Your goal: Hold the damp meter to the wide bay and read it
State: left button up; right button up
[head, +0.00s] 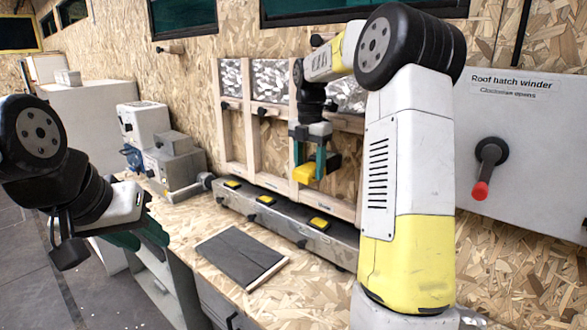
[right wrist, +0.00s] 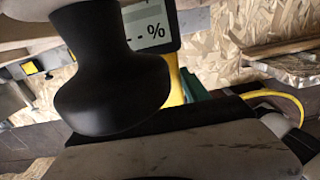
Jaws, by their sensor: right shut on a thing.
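The yellow damp meter (head: 304,174) is in my right gripper (head: 318,165), whose green fingers are shut on it. It is held in front of the timber stud frame (head: 248,140), above the grey bench rail. In the right wrist view the meter's display (right wrist: 148,27) reads dashes and a % sign, partly hidden by a dark part of my arm. The frame's rightmost bay (head: 345,95) looks widest, but my right arm hides part of it. I cannot tell whether the meter touches the frame. My left gripper (head: 140,236) appears open and empty at the lower left.
A grey rail (head: 285,222) with several yellow-topped pieces runs below the frame. A dark flat board (head: 240,257) lies on the bench. Grey machines (head: 172,160) stand at the bench's left. A roof hatch winder panel (head: 520,130) with a red-handled crank is at right.

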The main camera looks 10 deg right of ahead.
jog(key=shift+w+d, duration=0.25)
jog(key=shift+d, duration=0.05)
dwell(0.9)
jog(key=s+a, duration=0.6)
jog(key=a, duration=0.2)
jog(key=shift+s, duration=0.1)
dwell(0.7)
